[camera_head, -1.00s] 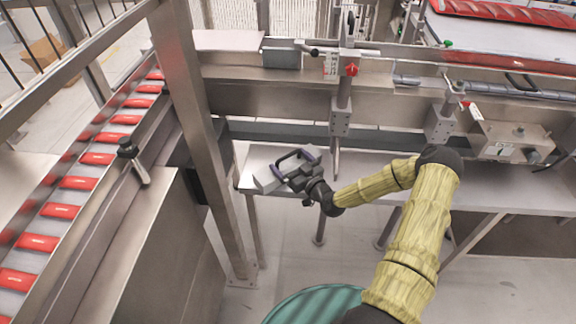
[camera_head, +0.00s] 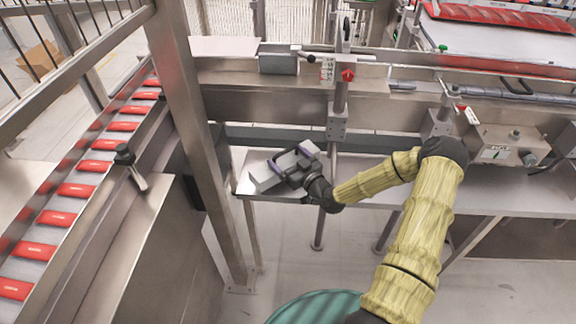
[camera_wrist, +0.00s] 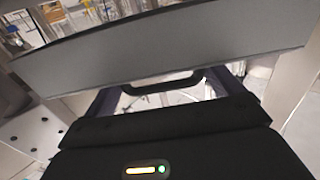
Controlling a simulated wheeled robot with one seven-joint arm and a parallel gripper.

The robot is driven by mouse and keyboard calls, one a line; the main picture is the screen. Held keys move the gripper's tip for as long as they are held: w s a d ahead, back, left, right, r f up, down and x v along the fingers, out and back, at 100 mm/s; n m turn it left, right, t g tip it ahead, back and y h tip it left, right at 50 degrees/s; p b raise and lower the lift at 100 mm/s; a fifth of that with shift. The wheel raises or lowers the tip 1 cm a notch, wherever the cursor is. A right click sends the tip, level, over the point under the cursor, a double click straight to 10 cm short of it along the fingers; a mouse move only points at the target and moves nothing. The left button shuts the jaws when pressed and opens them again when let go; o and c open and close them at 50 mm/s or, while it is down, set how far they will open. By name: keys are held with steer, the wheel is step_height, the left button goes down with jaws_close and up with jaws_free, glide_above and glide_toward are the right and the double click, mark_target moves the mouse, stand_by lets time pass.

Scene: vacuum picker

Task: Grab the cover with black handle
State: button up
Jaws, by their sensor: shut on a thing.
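The cover (camera_head: 262,178) is a light grey panel at the left end of the metal shelf in the head view. In the wrist view the cover (camera_wrist: 165,50) spans the upper part as a grey slab, with its black handle (camera_wrist: 163,86) on the near side. My gripper (camera_head: 294,161) is at the cover's right side, its purple-edged fingers shut on the cover by the handle. The wrist view shows the handle between the fingers. The exact finger contact is hidden, and I cannot tell whether the cover touches the shelf.
The metal shelf (camera_head: 400,193) is mostly bare to the right. A vertical steel post (camera_head: 190,130) stands left of the cover. A rod on a clamp (camera_head: 337,124) hangs close to my gripper. A conveyor with red packs (camera_head: 75,190) runs along the left.

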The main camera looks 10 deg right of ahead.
mark_target(288, 163)
step_height(288, 163, up, 6)
steer(key=shift+f, duration=0.1)
stand_by(0.6)
